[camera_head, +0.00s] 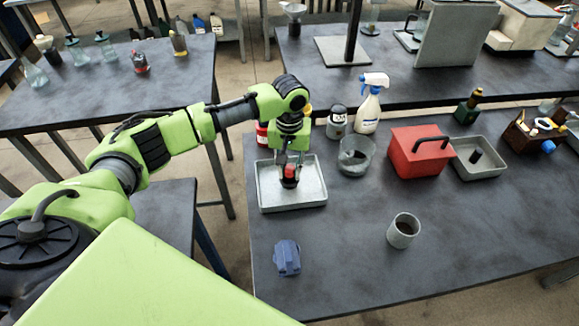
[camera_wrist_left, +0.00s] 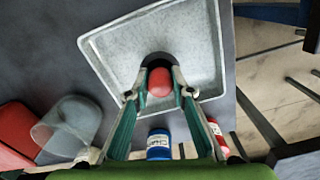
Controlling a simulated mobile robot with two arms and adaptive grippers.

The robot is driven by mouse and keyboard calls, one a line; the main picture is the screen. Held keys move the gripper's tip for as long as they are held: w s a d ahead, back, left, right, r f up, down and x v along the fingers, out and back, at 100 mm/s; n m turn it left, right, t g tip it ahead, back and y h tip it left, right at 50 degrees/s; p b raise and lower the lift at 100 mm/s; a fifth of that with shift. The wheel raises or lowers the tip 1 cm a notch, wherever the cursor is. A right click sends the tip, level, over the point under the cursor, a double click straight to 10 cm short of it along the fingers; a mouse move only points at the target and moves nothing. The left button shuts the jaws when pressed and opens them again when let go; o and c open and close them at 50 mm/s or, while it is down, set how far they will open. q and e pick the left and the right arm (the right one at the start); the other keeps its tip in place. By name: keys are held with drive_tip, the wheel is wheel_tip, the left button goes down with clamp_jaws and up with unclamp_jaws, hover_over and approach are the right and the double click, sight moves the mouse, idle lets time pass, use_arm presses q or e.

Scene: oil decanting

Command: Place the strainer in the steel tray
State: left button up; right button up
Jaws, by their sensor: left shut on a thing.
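The strainer (camera_head: 289,183) has a red knob and a dark lower part. In the left wrist view the red knob (camera_wrist_left: 160,82) sits between my fingertips, with a dark round shape behind it. My left gripper (camera_head: 290,168) is shut on the red knob and points down inside the outline of the light grey steel tray (camera_head: 262,189). The tray also shows in the left wrist view (camera_wrist_left: 120,52). I cannot tell whether the strainer touches the tray floor. The rest of the tray looks empty. My right gripper is not in view.
A clear beaker (camera_head: 357,156), a small pale bottle (camera_head: 337,122) and a spray bottle (camera_head: 369,108) stand right of the tray. A red box (camera_head: 418,151) and second tray (camera_head: 495,169) are farther right. A grey cup (camera_head: 403,231) and blue object (camera_head: 287,257) stand nearer.

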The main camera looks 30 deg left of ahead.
sight(290, 168)
use_arm(q)
drive_tip(key=shift+f, duration=0.2)
drive_tip(key=o, duration=1.1)
drive_tip(key=shift+r, duration=0.4)
wheel_tip(290, 168, up, 11)
drive_tip(key=b, duration=0.2)
drive_tip(key=shift+r+b, duration=0.2)
drive_tip(key=shift+b, duration=0.15)
